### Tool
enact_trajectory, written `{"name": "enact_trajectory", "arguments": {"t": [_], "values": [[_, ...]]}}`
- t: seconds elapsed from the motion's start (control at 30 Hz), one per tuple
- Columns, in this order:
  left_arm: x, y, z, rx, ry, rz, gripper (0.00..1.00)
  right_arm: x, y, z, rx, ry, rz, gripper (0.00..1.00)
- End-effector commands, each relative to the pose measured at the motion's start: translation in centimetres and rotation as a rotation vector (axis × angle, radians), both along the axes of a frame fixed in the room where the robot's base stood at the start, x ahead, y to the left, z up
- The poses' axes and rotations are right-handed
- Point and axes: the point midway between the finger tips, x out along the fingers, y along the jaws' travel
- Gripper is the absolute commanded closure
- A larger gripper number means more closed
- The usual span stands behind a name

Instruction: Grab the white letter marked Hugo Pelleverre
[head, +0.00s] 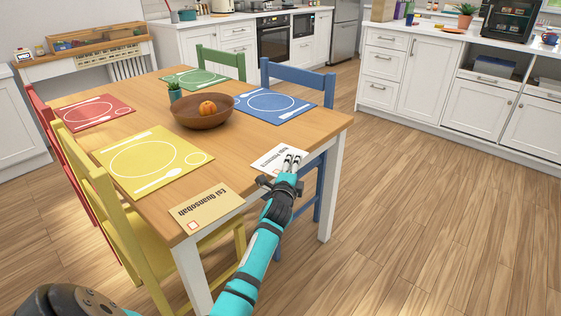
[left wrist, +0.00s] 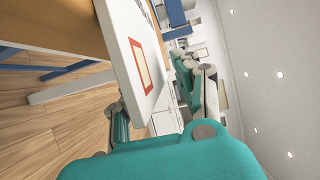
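The white letter (head: 268,158) lies near the front right edge of the wooden table, its printed name upside down and partly covered by my gripper. In the left wrist view the letter (left wrist: 127,40) is close up, with a red-framed square, and reaches in toward the fingers. My left gripper (head: 292,161) is at the letter's right end, its fingertips a little apart. One finger shows on each side of the letter; I cannot tell whether they touch it. A tan letter (head: 205,207), reading Esi Quansobah, lies at the table's front corner. My right gripper is not in view.
A blue chair (head: 298,78) stands close behind my gripper; a yellow chair (head: 95,180) stands at left. The floor at right is clear.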

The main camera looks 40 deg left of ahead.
Motion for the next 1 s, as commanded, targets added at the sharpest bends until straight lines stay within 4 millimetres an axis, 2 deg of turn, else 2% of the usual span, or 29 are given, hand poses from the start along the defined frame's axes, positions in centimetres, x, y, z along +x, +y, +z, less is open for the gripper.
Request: {"name": "enact_trajectory", "arguments": {"t": [0.1,0.3,0.37,0.9,1.0], "values": [[0.0,0.0,0.0,0.0,0.0,0.0,0.68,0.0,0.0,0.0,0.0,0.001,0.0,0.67],[-0.1,0.0,0.0,0.0,0.001,0.0,0.94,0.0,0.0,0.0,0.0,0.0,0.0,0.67],[-0.1,0.0,0.0,0.0,0.001,0.0,1.0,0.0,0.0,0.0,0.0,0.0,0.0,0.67],[-0.1,0.0,0.5,0.001,0.0,0.0,1.0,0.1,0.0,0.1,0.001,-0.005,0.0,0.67],[-0.1,0.0,1.3,0.001,-0.001,0.0,1.0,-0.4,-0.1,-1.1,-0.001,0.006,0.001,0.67]]}}
